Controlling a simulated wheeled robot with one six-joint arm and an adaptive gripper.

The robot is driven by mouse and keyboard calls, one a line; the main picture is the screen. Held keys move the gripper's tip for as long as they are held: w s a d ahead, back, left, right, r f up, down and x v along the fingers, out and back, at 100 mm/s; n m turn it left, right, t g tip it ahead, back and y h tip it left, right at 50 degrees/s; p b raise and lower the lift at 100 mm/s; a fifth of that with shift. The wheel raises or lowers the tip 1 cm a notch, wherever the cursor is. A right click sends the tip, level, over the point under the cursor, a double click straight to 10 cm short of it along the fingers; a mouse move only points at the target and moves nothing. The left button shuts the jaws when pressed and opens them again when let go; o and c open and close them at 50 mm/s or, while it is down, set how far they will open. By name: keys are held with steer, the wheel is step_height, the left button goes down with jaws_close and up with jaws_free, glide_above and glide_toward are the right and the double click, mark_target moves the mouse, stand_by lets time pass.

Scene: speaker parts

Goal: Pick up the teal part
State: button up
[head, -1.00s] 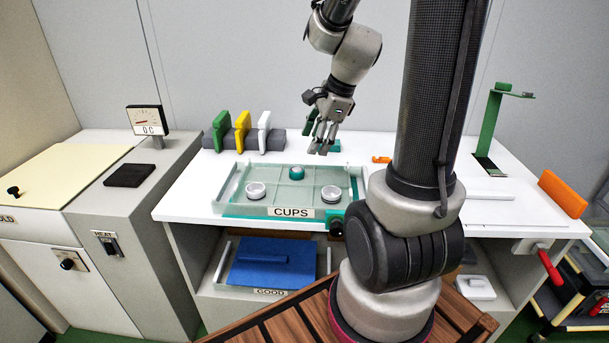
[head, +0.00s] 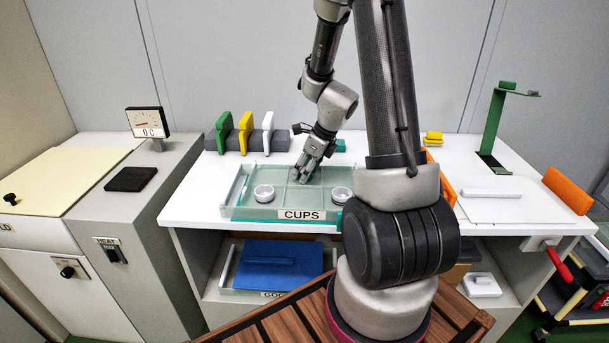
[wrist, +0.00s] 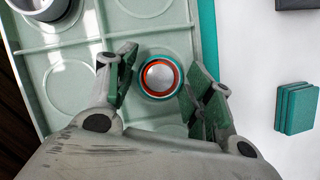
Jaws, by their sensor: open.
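The teal part (wrist: 159,76) is round, with a teal rim, an orange ring inside and a grey dome in the middle. It sits in a compartment of the pale green CUPS tray (head: 303,214). My gripper (head: 304,176) is over the tray and hides the teal part in the head view. In the wrist view my gripper (wrist: 159,62) is open, with one finger on each side of the teal part. Whether the fingers touch it cannot be told.
A stack of teal pads (wrist: 294,108) lies on the white table right of the tray. Green, yellow and white handled pieces (head: 245,132) stand in a grey rack behind.

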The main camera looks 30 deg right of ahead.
steer(key=shift+c, duration=0.4)
steer(key=c, duration=0.9)
